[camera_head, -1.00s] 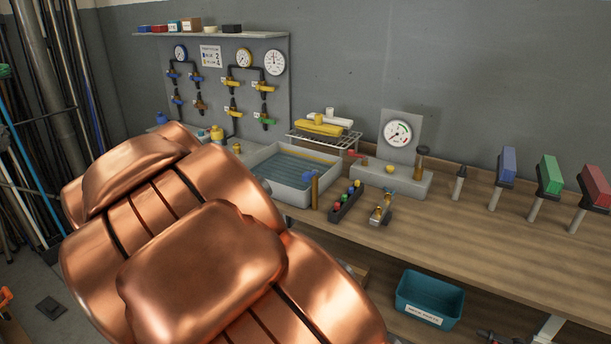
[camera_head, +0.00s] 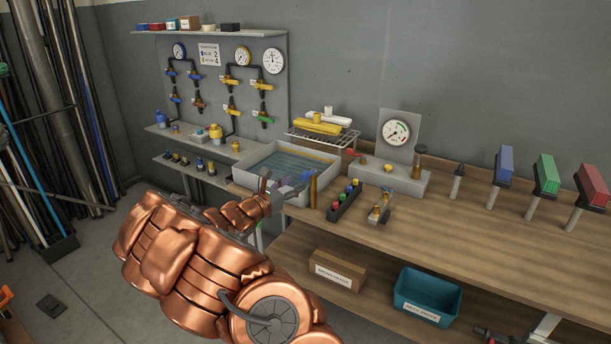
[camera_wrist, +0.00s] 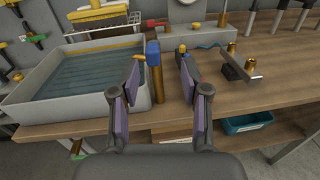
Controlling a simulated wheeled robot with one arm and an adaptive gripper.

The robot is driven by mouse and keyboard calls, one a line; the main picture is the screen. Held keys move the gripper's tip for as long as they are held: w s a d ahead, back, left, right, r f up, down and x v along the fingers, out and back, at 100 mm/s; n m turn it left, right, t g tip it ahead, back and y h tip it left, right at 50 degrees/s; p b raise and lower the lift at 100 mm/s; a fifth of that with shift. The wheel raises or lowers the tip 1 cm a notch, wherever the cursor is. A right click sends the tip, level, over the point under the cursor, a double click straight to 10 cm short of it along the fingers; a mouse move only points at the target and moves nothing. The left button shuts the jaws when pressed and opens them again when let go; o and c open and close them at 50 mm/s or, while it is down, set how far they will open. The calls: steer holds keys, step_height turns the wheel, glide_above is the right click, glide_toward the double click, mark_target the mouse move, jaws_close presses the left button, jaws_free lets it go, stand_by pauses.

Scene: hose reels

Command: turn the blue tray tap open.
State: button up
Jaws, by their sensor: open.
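The blue tray tap (camera_wrist: 152,48) is a small blue handle on a brown upright post (camera_wrist: 156,82), at the right front corner of the grey water tray (camera_wrist: 75,110). My gripper (camera_wrist: 160,80) is open and empty, pointing at the tap. In the wrist view the tap shows between its two fingers, closer to the left one. I cannot tell whether a finger touches it.
A black rack of coloured knobs (camera_head: 345,202) stands right of the tap, with brass fittings (camera_head: 380,213) beside it. A gauge block (camera_head: 390,177) and a wire rack (camera_head: 330,138) stand behind. A teal bin (camera_head: 427,294) sits on the lower shelf.

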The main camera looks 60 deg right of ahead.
mark_target(302, 177)
steer(key=shift+w+d+f+n, duration=0.3)
steer(key=shift+w+f+n, duration=0.1)
steer(key=shift+w+f, duration=0.15)
steer(key=shift+s+d+p, duration=0.15)
steer(key=shift+d+p, duration=0.45)
steer(key=shift+d, duration=1.3)
steer(key=shift+s+d+p, duration=0.1)
steer(key=shift+d+p, duration=0.45)
steer(key=shift+d, duration=1.35)
jaws_close()
